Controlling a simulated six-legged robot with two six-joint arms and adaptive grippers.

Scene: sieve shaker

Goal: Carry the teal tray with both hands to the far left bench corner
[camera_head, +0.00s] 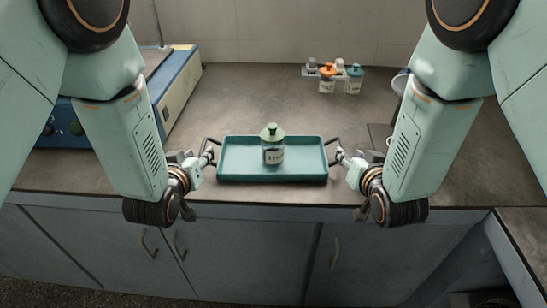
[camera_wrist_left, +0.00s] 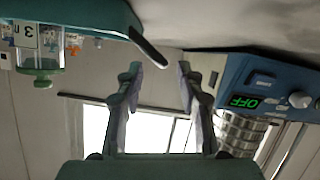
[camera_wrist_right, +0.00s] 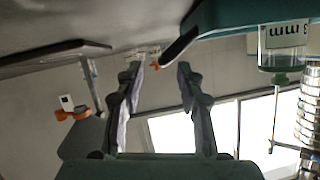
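The teal tray (camera_head: 230,176) lies near the front edge of the bench, with a dark handle at each short end. A clear jar with a green lid (camera_head: 272,146) stands upright in it. My left gripper (camera_head: 207,157) is at the left handle (camera_head: 209,142). In the left wrist view its fingers (camera_wrist_left: 160,75) are apart, with the handle (camera_wrist_left: 149,47) near the tips. My right gripper (camera_head: 340,157) is at the right handle (camera_head: 333,143). In the right wrist view its fingers (camera_wrist_right: 160,75) are also apart, with the handle (camera_wrist_right: 180,46) near the tips.
A blue and cream machine (camera_head: 178,88) stands at the left; its display (camera_wrist_left: 244,102) reads OFF. An orange-lidded jar (camera_head: 327,78) and a teal-lidded jar (camera_head: 354,80) stand at the back. A dark flat item (camera_head: 379,136) lies right of the tray. The bench behind the tray is clear.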

